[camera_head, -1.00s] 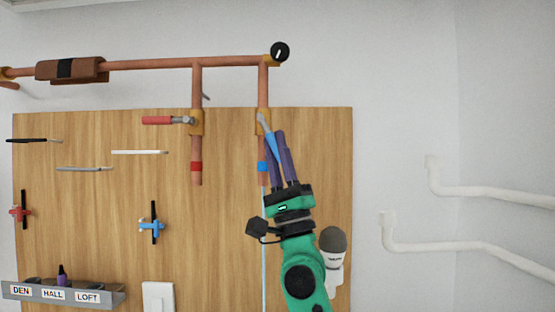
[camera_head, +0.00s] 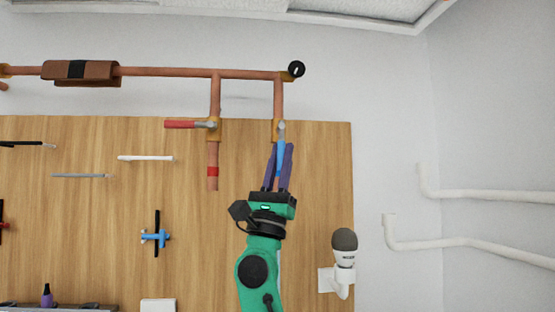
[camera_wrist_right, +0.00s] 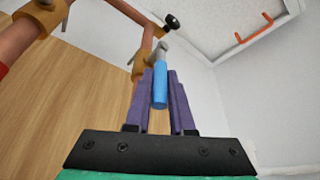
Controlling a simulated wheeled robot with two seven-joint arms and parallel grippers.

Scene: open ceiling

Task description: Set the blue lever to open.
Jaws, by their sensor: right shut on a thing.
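The blue lever (camera_head: 281,157) is on the right-hand copper pipe branch, at a brass valve (camera_head: 275,131). Its handle hangs down from the valve, nearly in line with the pipe. In the right wrist view the blue handle (camera_wrist_right: 160,88) lies between the two purple fingers. My right gripper (camera_head: 280,150) comes up from below and is shut on the blue handle. The fingers and hand hide the pipe below the valve. My left gripper is not in view.
A red lever (camera_head: 184,125) lies crosswise on the neighbouring branch (camera_head: 213,160). A black round gauge or knob (camera_head: 297,69) sits at the pipe's upper right end. A grey-topped white fixture (camera_head: 343,250) is right of my arm. White pipes (camera_head: 470,245) run along the right wall.

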